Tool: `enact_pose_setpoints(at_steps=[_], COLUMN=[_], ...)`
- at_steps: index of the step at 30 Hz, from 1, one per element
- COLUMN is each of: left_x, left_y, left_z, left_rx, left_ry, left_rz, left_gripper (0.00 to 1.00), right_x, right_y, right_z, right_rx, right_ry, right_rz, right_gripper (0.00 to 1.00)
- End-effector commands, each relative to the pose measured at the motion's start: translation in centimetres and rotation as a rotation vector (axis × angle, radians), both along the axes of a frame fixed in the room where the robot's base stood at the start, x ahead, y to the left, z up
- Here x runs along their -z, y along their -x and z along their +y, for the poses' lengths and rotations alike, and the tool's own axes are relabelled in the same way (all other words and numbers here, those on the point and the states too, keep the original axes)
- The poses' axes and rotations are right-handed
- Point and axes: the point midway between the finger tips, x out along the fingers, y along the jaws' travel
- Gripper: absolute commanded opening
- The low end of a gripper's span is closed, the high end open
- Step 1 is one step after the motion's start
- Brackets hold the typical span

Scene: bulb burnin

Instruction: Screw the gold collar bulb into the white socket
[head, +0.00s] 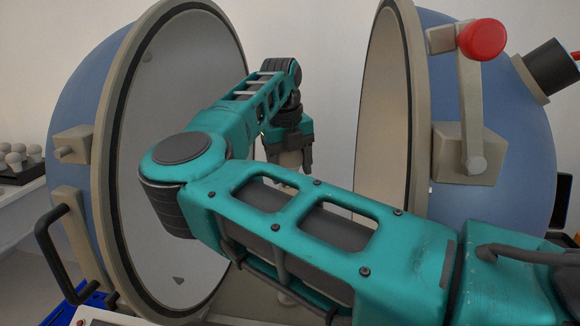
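My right arm comes in from the lower right, bends at the left and reaches back between the two sphere halves. Its gripper (289,162) points down in the gap. A pale shape shows between the dark fingers; it is too small and shaded to tell whether it is a held bulb. I cannot make out a gold collar. A small pale piece (286,298) shows low down below my forearm, mostly hidden; I cannot tell whether it is the white socket. My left gripper is out of view.
The left half (165,70) and right half (386,90) of a large blue sphere stand open around my arm. A lever with a red knob (482,40) sticks out at right. Pale bulbs (18,155) stand in a dark tray at far left. A blue crate (90,303) is lower left.

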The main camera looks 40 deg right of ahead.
Motion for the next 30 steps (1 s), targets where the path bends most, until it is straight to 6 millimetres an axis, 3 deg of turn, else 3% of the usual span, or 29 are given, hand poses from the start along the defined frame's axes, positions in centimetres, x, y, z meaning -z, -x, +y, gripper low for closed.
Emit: enact_pose_setpoints(at_steps=[30], left_x=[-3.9], left_y=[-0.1], left_z=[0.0], left_rx=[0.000], left_ry=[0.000], left_rz=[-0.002], left_gripper=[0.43], right_x=[-0.3], right_y=[0.1], right_z=[-0.3], right_rx=[1.210], right_ry=[0.012], right_rz=[-0.003], right_gripper=[0.33])
